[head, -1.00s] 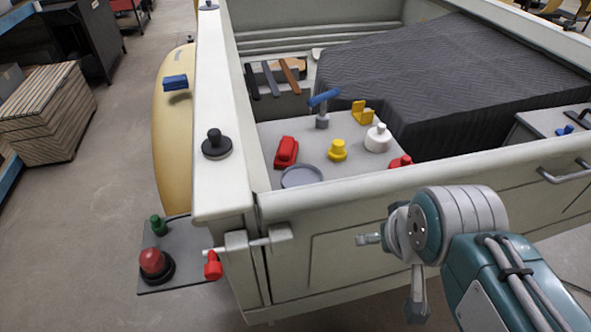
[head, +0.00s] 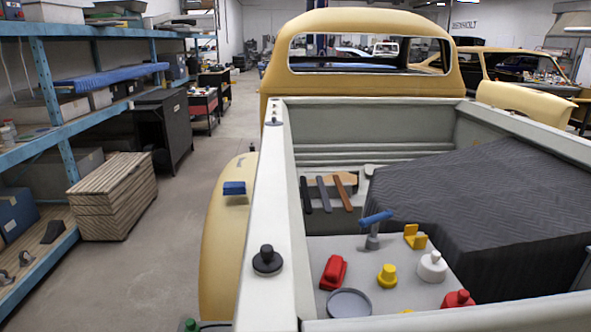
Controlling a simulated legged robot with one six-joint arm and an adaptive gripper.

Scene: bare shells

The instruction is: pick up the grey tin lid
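The grey tin lid (head: 349,303) is a shallow round dish shape with a raised rim. It lies flat at the front left of the light grey board (head: 411,293) inside the truck bed, close to the near wall of the bed. The near wall's top edge runs just in front of it. My gripper is not in view.
Beside the lid stand a red block-like item (head: 333,272), a yellow knob (head: 387,276), a white knob (head: 432,266) and a red piece (head: 458,299). A blue-handled tool (head: 374,229) stands behind. A black knob (head: 267,260) sits on the left bed wall. A dark quilted cover (head: 480,205) fills the right.

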